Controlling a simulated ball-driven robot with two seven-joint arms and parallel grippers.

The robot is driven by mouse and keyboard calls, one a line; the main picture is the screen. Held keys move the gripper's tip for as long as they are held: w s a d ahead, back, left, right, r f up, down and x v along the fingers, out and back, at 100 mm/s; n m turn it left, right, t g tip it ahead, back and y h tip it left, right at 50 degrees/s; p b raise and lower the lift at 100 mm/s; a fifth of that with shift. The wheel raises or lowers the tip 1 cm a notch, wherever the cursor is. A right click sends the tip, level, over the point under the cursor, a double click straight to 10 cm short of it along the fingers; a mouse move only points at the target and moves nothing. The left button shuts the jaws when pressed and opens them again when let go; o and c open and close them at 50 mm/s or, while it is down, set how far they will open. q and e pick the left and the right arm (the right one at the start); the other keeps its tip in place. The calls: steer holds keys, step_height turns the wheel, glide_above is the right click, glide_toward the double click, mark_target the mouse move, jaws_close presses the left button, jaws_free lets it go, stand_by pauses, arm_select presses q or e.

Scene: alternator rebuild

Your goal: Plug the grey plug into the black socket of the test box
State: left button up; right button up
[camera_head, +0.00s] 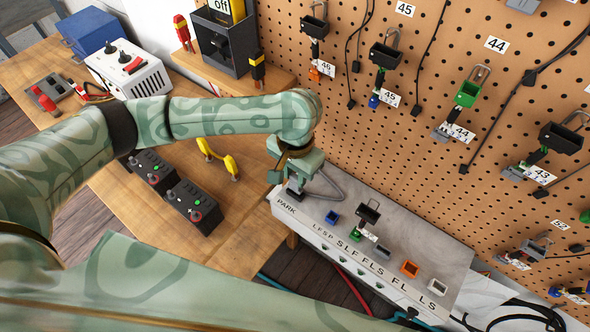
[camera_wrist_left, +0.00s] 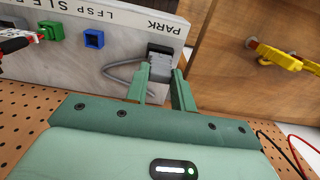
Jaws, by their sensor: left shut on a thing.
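The test box (camera_head: 323,207) is a long grey panel with a row of coloured sockets and lettering along its edge. My left gripper (camera_head: 298,180) is at its PARK end. In the left wrist view, its fingers (camera_wrist_left: 163,74) are shut on the grey plug (camera_wrist_left: 158,66), which has a grey cable. The plug's front meets the black socket (camera_wrist_left: 161,49) beside the PARK lettering. I cannot tell how deep it sits. My right gripper is not in view.
Further along the box are blue (camera_head: 333,217), orange (camera_head: 409,268) and white (camera_head: 437,286) sockets, and a black connector (camera_head: 368,212) with a white label. A pegboard (camera_head: 430,150) with hanging connectors stands behind. A yellow handle (camera_head: 218,158) and black control boxes (camera_head: 192,207) are on the wooden bench.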

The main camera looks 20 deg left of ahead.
mark_target(295, 176)
arm_select(q)
steer(key=shift+f, duration=0.1)
stand_by(0.4)
steer(key=shift+f+p, duration=0.4)
steer(key=shift+p, duration=0.1)
stand_by(0.3)
steer(key=shift+f+p, duration=0.2)
steer(key=shift+p, duration=0.45)
stand_by(0.8)
steer(key=o, duration=1)
steer(key=shift+c, duration=0.2)
step_height(295, 176, up, 16)
steer(key=p, duration=0.5)
steer(key=shift+r+p, duration=0.15)
steer(key=shift+p, duration=0.25)
